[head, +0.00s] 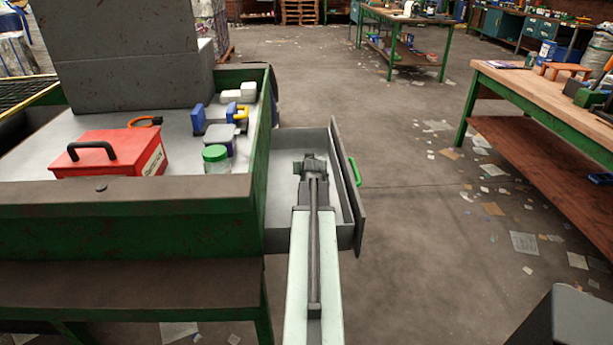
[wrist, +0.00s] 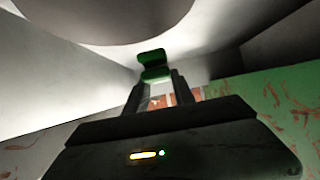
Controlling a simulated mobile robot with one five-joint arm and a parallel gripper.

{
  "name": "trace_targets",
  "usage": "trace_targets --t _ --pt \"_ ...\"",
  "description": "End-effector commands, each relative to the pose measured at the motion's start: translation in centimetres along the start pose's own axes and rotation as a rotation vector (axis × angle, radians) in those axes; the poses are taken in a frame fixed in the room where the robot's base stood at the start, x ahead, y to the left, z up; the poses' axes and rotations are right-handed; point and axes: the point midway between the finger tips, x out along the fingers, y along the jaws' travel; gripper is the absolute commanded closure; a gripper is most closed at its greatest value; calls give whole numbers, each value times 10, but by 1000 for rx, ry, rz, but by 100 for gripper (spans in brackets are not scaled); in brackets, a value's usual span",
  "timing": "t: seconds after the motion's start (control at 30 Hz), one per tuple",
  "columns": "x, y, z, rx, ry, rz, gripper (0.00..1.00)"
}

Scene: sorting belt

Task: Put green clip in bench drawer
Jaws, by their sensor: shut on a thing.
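The bench drawer (head: 347,195) stands open on the right side of the green bench, with a green handle on its front. My gripper (head: 313,163) is over the open drawer, within its walls as seen from the head. In the wrist view my gripper (wrist: 157,84) is shut on the green clip (wrist: 152,57), which sits at the fingertips. Pale drawer walls surround it there. In the head view the arm and gripper mostly hide the clip. I cannot tell whether the clip touches the drawer floor.
On the bench top are a red toolbox (head: 112,153), a jar with a green lid (head: 215,158), blue items (head: 198,119) and an orange cable (head: 145,121). A large grey block (head: 130,55) stands behind. A wooden-topped workbench (head: 545,95) is at right. The floor between is open, with scattered paper.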

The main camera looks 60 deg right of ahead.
Motion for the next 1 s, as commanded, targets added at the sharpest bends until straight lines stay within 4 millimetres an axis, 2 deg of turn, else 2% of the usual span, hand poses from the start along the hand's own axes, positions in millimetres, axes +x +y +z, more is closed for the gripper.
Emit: trace_targets --t 0.03,0.07,0.3,0.8,0.83,0.9,1.0 --pt "8 0 15 0 0 0 100" --pt "9 0 17 0 0 0 100" --pt "7 0 13 0 0 -1 100" --pt "13 -1 23 -1 0 -1 100" --pt "13 -1 23 -1 0 -1 62" --pt "12 -1 23 -1 0 -1 48" --pt "12 -1 23 -1 0 -1 48"
